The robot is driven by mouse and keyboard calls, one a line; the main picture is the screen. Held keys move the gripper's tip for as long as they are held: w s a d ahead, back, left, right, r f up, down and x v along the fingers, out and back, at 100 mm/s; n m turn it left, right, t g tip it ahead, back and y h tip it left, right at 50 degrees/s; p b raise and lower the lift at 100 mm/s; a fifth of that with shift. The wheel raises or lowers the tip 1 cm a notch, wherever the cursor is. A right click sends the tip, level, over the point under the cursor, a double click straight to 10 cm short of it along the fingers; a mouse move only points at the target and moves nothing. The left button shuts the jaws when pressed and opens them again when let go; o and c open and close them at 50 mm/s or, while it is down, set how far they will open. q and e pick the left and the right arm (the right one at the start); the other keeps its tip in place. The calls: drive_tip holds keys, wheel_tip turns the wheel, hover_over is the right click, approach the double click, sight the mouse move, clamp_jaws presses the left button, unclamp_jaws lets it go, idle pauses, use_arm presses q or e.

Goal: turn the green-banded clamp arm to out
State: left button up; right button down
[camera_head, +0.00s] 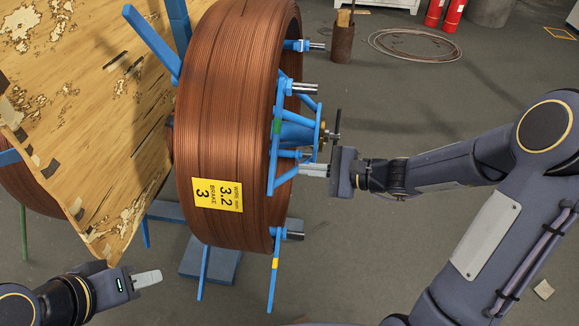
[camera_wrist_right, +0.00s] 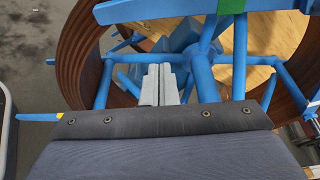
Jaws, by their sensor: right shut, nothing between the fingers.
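The green-banded clamp arm (camera_head: 271,165) is a blue bar standing nearly upright in front of the side of the copper wire coil (camera_head: 225,110). Its green band (camera_head: 276,126) also shows at the top of the right wrist view (camera_wrist_right: 240,40). My right gripper (camera_head: 314,171) is shut and empty, just right of the bar's lower part. In the right wrist view its fingers (camera_wrist_right: 160,85) lie together, left of the banded bar, in front of blue spokes. I cannot tell whether they touch any. My left gripper (camera_head: 147,278) is low at the left, away from the coil; its finger gap is hidden.
The blue hub (camera_head: 300,130) with a T-handle (camera_head: 336,125) sits just above my right gripper. A yellow-banded arm (camera_head: 275,263) hangs below. A worn wooden flange (camera_head: 95,110) stands at left. Several grey-ended blue pegs surround the coil's side. Floor at right is mostly clear.

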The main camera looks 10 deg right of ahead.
sight(276, 136)
drive_tip(key=w+p+v, duration=0.1)
drive_tip(key=p+v, duration=0.1)
drive_tip(key=v, duration=0.2)
drive_tip(key=w+a, duration=0.2)
drive_tip(key=a, duration=0.6)
drive_tip(key=shift+a+r, duration=0.25)
drive_tip(key=shift+a, duration=0.05)
idle(0.3)
